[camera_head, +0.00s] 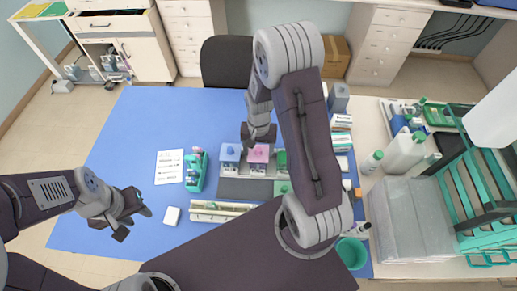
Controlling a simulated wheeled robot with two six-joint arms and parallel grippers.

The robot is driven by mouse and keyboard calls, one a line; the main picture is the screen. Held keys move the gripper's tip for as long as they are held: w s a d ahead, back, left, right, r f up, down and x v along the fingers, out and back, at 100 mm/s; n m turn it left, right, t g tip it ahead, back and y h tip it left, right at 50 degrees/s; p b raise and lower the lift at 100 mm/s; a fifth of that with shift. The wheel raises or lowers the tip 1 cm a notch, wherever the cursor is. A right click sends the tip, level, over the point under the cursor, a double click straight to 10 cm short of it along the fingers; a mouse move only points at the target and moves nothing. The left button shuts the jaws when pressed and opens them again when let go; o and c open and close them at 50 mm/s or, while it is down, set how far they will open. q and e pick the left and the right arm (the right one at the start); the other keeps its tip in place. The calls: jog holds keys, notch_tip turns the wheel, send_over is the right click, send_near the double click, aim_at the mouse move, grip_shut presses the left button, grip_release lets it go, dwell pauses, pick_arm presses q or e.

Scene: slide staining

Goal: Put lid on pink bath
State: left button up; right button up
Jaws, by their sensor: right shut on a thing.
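The pink bath (258,157) stands in a row on the blue mat, between a bath with blue on it (230,153) and a green-topped one (282,159). My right gripper (258,141) is directly above the pink bath, pointing down. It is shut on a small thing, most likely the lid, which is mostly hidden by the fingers. I cannot tell whether this lid touches the bath. My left gripper (134,224) is open and empty over the left part of the mat, well away from the baths.
A teal rack (195,172), a white sheet (169,167), a small white block (171,216) and a cream tray (220,211) lie left and front of the baths. Bottles and boxes stand to the right. The mat's (130,130) far left is clear.

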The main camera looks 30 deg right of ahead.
jog(key=shift+f, duration=0.15)
jog(key=o, duration=1.4)
notch_tip(320, 180, up, 9)
jog(key=shift+r+b, duration=0.1)
jog(key=shift+b, duration=0.25)
